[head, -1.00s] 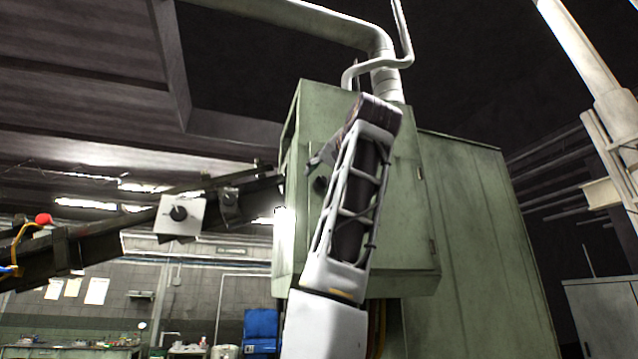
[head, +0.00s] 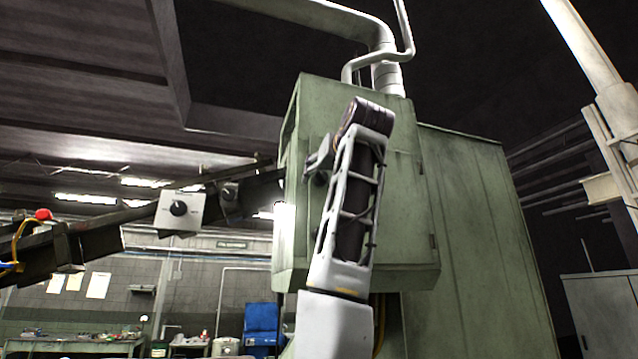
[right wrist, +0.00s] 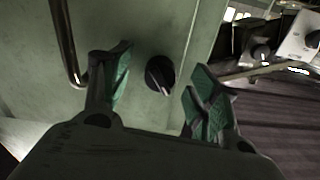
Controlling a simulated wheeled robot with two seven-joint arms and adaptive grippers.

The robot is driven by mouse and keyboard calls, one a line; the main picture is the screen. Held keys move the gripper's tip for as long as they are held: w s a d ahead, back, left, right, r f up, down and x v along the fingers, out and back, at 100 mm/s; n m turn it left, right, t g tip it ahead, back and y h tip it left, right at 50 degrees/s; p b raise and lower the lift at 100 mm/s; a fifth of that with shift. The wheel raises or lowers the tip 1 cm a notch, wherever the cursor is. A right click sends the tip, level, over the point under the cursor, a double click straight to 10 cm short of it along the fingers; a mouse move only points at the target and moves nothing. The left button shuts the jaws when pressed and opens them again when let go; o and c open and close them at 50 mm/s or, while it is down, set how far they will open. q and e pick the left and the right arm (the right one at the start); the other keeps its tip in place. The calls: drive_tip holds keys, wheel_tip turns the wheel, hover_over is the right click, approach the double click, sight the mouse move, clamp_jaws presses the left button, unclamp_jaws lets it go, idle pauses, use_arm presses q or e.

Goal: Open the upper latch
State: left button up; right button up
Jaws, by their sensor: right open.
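The upper latch looks like a small black knob (right wrist: 160,75) on the green cabinet door (right wrist: 150,25) in the right wrist view. It also shows as a dark knob (head: 320,178) left of my forearm in the head view. My right gripper (right wrist: 160,58) is open and empty. Its two green-padded fingers stand on either side of the knob, with a visible gap on each side; I cannot tell the depth between them. In the head view my right gripper (head: 318,158) is partly hidden by my wrist, in front of the door. My left gripper is not in view.
A metal bar handle (right wrist: 68,45) stands on the door beside one finger. A dark rail (head: 100,238) with a grey switch box (head: 180,210) runs left of the cabinet. My right forearm covers the middle of the door. A tall green cabinet (head: 470,230) adjoins at right.

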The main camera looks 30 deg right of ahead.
drive_tip(key=shift+n, duration=0.8)
drive_tip(key=shift+c, duration=0.2)
clamp_jaws()
